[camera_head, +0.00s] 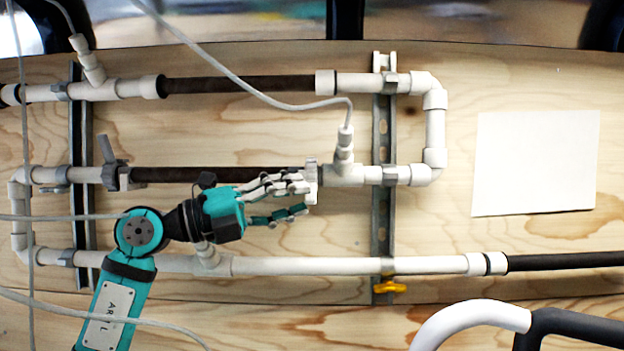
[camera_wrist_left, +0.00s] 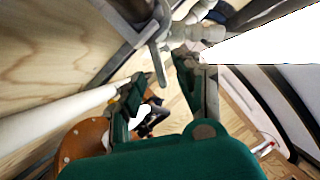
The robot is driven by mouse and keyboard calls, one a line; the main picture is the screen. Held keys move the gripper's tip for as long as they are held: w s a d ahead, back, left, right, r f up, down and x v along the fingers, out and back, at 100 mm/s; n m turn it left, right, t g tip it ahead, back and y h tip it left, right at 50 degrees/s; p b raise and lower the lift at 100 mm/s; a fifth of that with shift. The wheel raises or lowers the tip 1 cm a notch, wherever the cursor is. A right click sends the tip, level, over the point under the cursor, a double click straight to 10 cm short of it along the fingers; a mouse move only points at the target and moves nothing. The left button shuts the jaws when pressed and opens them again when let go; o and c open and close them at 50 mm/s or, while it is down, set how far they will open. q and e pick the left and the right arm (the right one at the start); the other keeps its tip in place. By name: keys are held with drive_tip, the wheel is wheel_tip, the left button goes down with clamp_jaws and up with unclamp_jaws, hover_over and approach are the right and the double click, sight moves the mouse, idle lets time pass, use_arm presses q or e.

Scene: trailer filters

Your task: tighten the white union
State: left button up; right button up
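A white union (camera_head: 311,181) sits at the right end of the middle dark filter tube (camera_head: 215,174), where the tube meets the white pipe. My left gripper (camera_head: 306,197) reaches in from the left, below the middle tube. Its upper finger is in front of or beside the union, and its lower finger is a little below. I cannot tell whether they touch it. My right gripper is not in view.
A lower white pipe (camera_head: 345,265) runs just under the gripper. A metal rail (camera_head: 383,235) stands right of the union, with a yellow valve handle (camera_head: 388,287) at its foot. A grey cable (camera_head: 270,105) hangs above. A white sheet (camera_head: 535,162) lies on the wooden board at right.

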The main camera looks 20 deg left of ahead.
sight(313, 190)
use_arm(q)
drive_tip(key=shift+p+x, duration=0.5)
drive_tip(key=shift+x, duration=1.35)
drive_tip(key=shift+f, duration=0.1)
clamp_jaws()
